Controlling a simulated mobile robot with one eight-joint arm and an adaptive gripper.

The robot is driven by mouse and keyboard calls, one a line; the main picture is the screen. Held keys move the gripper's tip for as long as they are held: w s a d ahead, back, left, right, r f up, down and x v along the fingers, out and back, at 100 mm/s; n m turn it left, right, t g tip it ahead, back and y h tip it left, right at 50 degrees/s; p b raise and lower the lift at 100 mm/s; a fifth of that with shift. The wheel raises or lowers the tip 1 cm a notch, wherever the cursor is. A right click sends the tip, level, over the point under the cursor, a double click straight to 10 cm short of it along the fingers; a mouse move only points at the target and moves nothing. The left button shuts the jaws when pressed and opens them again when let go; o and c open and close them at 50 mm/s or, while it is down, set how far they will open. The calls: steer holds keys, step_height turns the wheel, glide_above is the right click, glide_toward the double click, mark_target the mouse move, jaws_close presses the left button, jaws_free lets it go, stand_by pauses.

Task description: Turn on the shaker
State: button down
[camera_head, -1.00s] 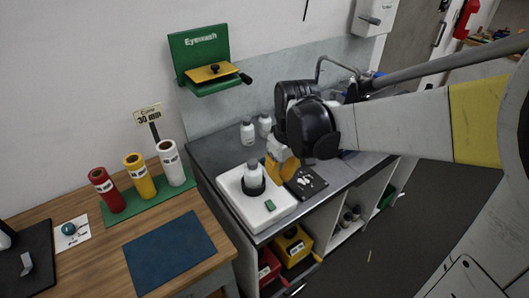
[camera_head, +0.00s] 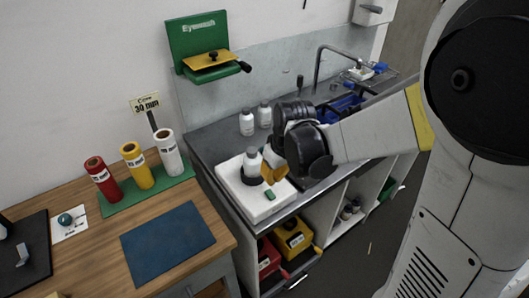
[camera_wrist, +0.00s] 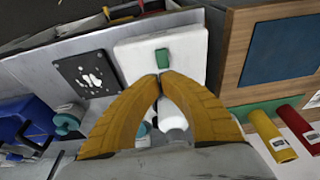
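The shaker (camera_head: 263,211) is a white box on the grey bench, with a white bottle (camera_head: 252,160) standing in its black round holder (camera_head: 250,177). A green switch (camera_head: 270,195) sits on its top near the front; it also shows in the wrist view (camera_wrist: 162,56). My gripper (camera_head: 271,181) has yellow fingers and hangs over the shaker, right beside the bottle and close to the switch. In the wrist view the fingertips (camera_wrist: 160,77) meet with nothing between them, just short of the switch. They hide part of the bottle. I cannot tell whether they touch the shaker.
A black plate with white marks (camera_wrist: 86,74) lies beside the shaker. Two white bottles (camera_head: 247,122) stand behind it. A wooden table (camera_head: 98,245) with red, yellow and white rolls (camera_head: 138,166) is at the left. A sink tap (camera_head: 318,66) is at the back right.

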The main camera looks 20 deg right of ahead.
mark_target(269, 189)
steer(key=b+x, duration=0.1)
steer(key=x, duration=0.4)
steer(key=shift+a+f+b, duration=0.1)
steer(key=shift+f+b, duration=0.1)
steer(key=shift+b, duration=0.1)
steer(key=shift+w, duration=0.1)
steer(key=shift+w+f+g, duration=0.1)
steer(key=shift+f+g, duration=0.1)
steer(key=shift+g, duration=0.1)
